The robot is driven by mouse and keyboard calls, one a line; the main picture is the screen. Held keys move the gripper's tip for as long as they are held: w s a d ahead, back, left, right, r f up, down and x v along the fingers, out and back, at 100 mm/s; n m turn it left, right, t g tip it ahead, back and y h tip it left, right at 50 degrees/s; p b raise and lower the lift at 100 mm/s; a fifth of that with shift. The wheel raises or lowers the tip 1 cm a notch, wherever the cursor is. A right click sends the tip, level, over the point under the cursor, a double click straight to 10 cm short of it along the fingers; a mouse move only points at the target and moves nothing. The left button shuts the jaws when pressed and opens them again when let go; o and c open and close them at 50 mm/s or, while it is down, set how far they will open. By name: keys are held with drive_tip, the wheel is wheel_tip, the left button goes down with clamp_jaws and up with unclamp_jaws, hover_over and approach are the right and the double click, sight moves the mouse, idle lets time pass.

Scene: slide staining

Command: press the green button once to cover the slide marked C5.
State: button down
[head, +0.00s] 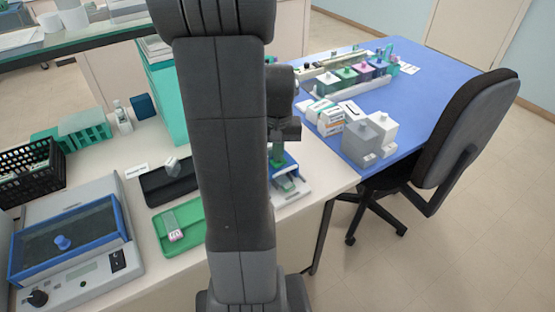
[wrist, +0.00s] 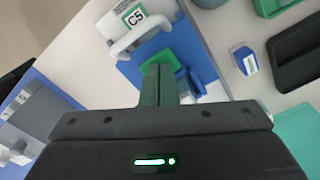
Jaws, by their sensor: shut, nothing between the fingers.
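The coverslipping device, blue and white (head: 292,190), stands on the bench near its right end, partly hidden by my arm in the head view. In the wrist view its blue body (wrist: 198,40) carries the slide marked C5 (wrist: 134,17), with a green-edged label, beside a white bracket. The green button (wrist: 168,60) shows just beyond my fingertips, partly covered by them. My gripper (wrist: 160,70) is shut and empty, its dark green fingers over the button. In the head view my gripper (head: 278,157) is above the device. I cannot tell whether the fingertips touch the button.
A green tray (head: 160,222) holding a slide and a black tray (head: 152,190) lie left of my arm. A blue-lidded device (head: 70,235) stands farther left.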

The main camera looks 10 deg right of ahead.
drive_tip(key=shift+f, duration=0.3)
drive_tip(key=shift+r, duration=0.1)
drive_tip(key=shift+r+p, duration=2.7)
drive_tip(key=shift+r, duration=0.8)
drive_tip(key=shift+a+f, duration=0.1)
drive_tip(key=shift+f, duration=0.1)
